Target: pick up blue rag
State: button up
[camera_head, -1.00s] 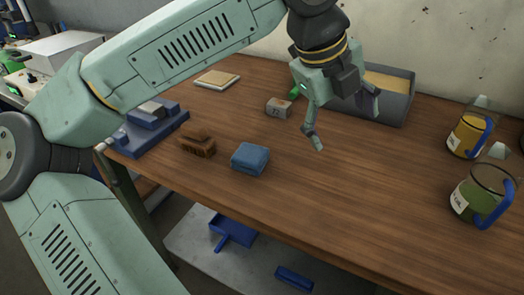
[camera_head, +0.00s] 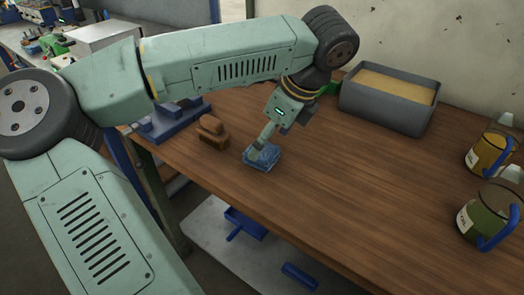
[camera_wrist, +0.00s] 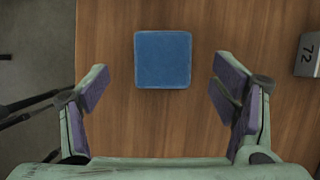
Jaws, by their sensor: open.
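The blue rag (camera_head: 262,157) is a small folded block lying on the wooden table, near its front edge. In the wrist view the blue rag (camera_wrist: 163,60) looks square and lies flat between and just beyond my fingertips. My gripper (camera_head: 265,148) points down over the rag and partly hides it in the head view. In the wrist view my gripper (camera_wrist: 160,85) is open, with one padded finger on each side and clear wood between each finger and the rag. I cannot tell the exact height of the fingertips above the table.
A brown brush-like block (camera_head: 214,133) sits left of the rag, with a blue tool (camera_head: 168,122) beyond it. A grey block marked 72 (camera_wrist: 308,55) lies to the right in the wrist view. A grey bin (camera_head: 388,108) and two jugs (camera_head: 490,215) stand farther right.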

aim_at(262, 154)
jog(key=shift+p+x, duration=0.7)
jog(key=shift+x, duration=1.5)
jog(key=shift+w+d, duration=0.1)
jog(key=shift+d, duration=0.05)
jog(key=c, duration=1.2)
